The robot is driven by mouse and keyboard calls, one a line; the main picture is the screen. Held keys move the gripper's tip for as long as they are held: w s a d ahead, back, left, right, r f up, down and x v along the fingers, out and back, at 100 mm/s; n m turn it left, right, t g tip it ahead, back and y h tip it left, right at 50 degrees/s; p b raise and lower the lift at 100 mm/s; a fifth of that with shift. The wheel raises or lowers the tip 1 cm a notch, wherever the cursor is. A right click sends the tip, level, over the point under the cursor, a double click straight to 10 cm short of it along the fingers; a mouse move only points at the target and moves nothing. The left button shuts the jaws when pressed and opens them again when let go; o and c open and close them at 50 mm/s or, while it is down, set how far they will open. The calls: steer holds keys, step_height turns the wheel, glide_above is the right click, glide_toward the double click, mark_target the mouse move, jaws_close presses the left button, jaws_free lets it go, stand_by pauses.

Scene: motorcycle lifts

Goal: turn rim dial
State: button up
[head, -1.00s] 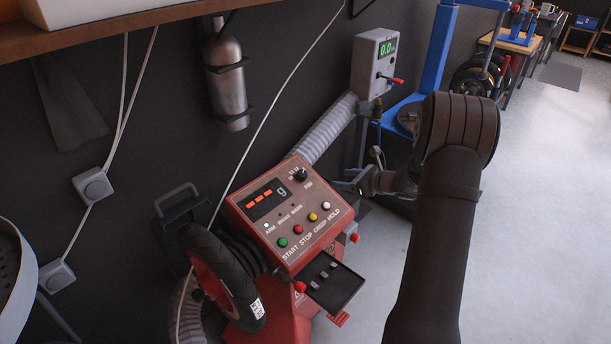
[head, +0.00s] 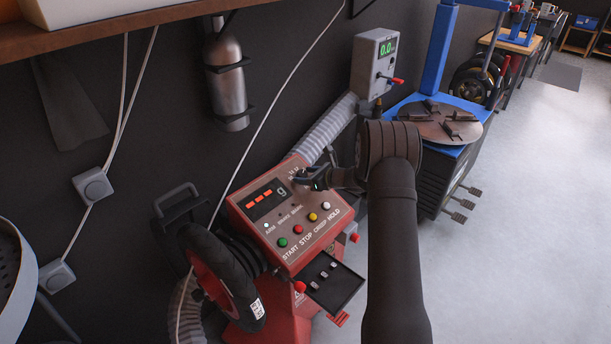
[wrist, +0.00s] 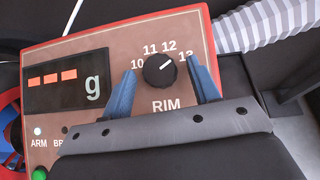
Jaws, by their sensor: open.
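The black RIM dial (wrist: 160,69) sits on the brown face of the red balancer panel. Its white pointer line aims up and right, between the marks 12 and 13. My gripper (wrist: 162,85) is open, with one blue finger to the left of the dial and one to the right. Gaps show between both fingers and the dial. In the head view my gripper (head: 307,181) is at the panel's upper right corner and mostly hides the dial. The panel display (head: 265,199) shows red dashes and a "g".
Green, red, yellow and white buttons (head: 305,229) line the panel's lower part. A small black tray (head: 333,287) juts out below. A grey corrugated hose (head: 325,130) runs behind the panel. A tyre (head: 222,275) stands at the left.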

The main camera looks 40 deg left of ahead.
steer(key=shift+a+f, duration=0.1)
steer(key=shift+a, duration=0.2)
steer(key=c, duration=1)
steer(key=shift+o, duration=0.2)
